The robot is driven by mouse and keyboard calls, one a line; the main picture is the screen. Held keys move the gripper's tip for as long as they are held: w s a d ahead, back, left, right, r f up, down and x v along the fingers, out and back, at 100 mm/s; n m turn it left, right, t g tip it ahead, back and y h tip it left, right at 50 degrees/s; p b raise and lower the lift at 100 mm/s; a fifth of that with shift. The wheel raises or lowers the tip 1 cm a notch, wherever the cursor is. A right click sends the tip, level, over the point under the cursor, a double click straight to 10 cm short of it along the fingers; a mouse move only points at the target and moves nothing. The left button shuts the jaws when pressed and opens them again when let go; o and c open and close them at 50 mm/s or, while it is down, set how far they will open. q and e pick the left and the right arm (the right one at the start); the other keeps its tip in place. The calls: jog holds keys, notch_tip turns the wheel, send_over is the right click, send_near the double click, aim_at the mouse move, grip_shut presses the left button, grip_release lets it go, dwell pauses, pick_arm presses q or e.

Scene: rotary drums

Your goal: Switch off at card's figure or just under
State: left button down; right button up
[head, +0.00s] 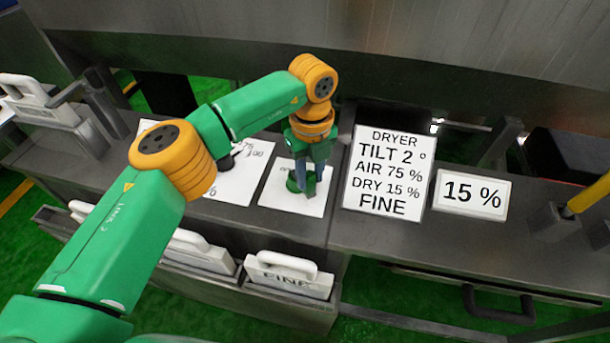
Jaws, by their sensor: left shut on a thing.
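A white card (387,178) on the grey bench reads "DRYER, TILT 2 °, AIR 75 %, DRY 15 %, FINE". A smaller white readout (472,194) to its right shows "15 %". My left gripper (308,188) points down over a white plate (272,196) left of the card. It is shut on a green knob (293,184) on that plate, which the fingers partly hide. My right gripper is out of view.
Another white plate (237,184) with a dark knob and scale figures lies to the left, partly behind my arm. White-handled plates (290,277) stand in a rack along the front. A yellow lever (588,195) stands at the right. A grey drum wall (400,50) closes off the back.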

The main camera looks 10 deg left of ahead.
pick_arm(q)
jog(key=shift+w+d+n, duration=0.15)
jog(key=shift+n, duration=0.25)
dwell(0.3)
jog(key=c, duration=0.6)
grip_release()
jog(key=shift+w, duration=0.1)
notch_tip(320, 180, up, 7)
jog(key=shift+r+b, duration=0.1)
jog(key=shift+b, duration=0.2)
